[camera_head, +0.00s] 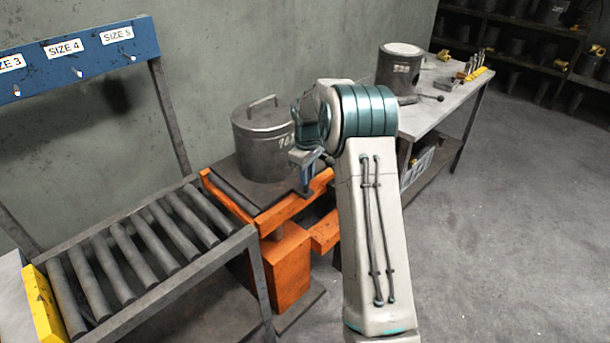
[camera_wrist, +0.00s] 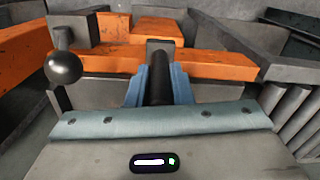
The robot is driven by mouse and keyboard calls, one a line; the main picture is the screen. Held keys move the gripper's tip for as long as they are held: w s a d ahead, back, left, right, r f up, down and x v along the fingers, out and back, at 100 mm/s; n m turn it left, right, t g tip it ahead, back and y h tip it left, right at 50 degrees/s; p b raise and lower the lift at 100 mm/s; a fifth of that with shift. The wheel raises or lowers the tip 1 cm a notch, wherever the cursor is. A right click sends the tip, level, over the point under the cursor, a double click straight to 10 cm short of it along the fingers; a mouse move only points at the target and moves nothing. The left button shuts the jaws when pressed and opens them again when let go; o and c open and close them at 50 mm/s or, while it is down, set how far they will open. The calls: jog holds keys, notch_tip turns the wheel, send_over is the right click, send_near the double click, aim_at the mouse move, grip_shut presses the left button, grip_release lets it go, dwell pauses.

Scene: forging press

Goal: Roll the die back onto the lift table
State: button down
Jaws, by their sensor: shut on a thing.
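A grey steel cylinder with a handle on its lid and white marking on its side, which looks like the die (camera_head: 262,145), stands upright on the dark top of the orange lift table (camera_head: 285,212). My gripper (camera_head: 308,182) is at the lift table's right edge, just right of the die. In the wrist view, the blue fingers of my gripper (camera_wrist: 158,88) are shut on a dark round bar (camera_wrist: 158,72) in front of the table's orange frame (camera_wrist: 215,65). The bar's far end is hidden. The die cannot be made out in the wrist view.
A roller rack (camera_head: 145,238) with a yellow end block (camera_head: 40,300) stands left of the lift table, under a blue size board (camera_head: 75,58). A workbench (camera_head: 425,115) with another cylinder (camera_head: 398,68) is behind my arm. A ball knob (camera_wrist: 63,68) is beside my gripper. Floor at right is clear.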

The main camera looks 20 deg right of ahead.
jog(key=shift+w+d+r, duration=0.2)
jog(key=shift+w, duration=0.05)
jog(key=c, duration=1.3)
grip_release()
jog(key=shift+d, duration=0.1)
jog(key=shift+w+d+f, duration=0.15)
jog(key=shift+a, duration=0.25)
notch_tip(320, 180, up, 14)
jog(key=shift+f+b, duration=0.1)
jog(key=shift+b, duration=0.4)
